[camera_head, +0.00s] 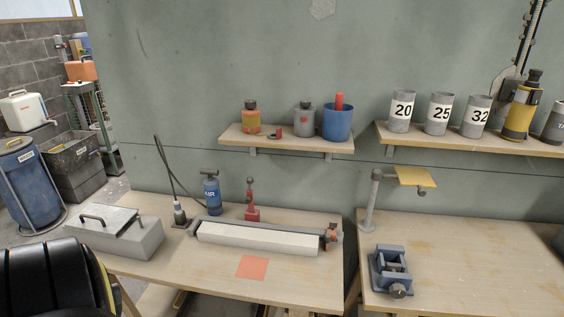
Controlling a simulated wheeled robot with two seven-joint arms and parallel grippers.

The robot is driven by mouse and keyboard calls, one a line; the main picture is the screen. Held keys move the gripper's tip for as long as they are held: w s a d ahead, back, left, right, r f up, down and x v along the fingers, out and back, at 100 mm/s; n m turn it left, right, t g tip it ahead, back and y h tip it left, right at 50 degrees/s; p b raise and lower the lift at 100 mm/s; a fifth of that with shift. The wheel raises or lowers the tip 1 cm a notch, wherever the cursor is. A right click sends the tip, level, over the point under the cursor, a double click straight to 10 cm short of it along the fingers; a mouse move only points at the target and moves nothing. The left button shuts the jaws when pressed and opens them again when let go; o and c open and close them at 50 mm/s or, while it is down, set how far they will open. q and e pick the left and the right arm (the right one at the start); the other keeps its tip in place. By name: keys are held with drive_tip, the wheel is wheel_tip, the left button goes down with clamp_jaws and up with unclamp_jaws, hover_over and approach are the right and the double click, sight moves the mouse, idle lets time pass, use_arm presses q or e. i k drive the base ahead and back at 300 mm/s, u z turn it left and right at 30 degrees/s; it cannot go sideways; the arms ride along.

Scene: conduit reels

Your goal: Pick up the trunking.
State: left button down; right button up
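The trunking looks to be the long white rectangular length (258,238) lying across the left workbench (180,280). It lies along the front of a grey bar-like fixture with a red and grey part (329,237) at its right end. Its right end reaches close to that part; I cannot tell whether they touch. Neither of my grippers is in view.
A grey lidded metal box (135,238) stands left of the trunking, and an orange square (252,268) lies in front. A blue bottle (211,194) and red tool (252,205) stand behind. A vise (390,270) sits on the right bench. A black padded shape (45,280) fills the lower left.

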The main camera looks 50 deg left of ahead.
sight(267, 241)
drive_tip(key=u, duration=1.7)
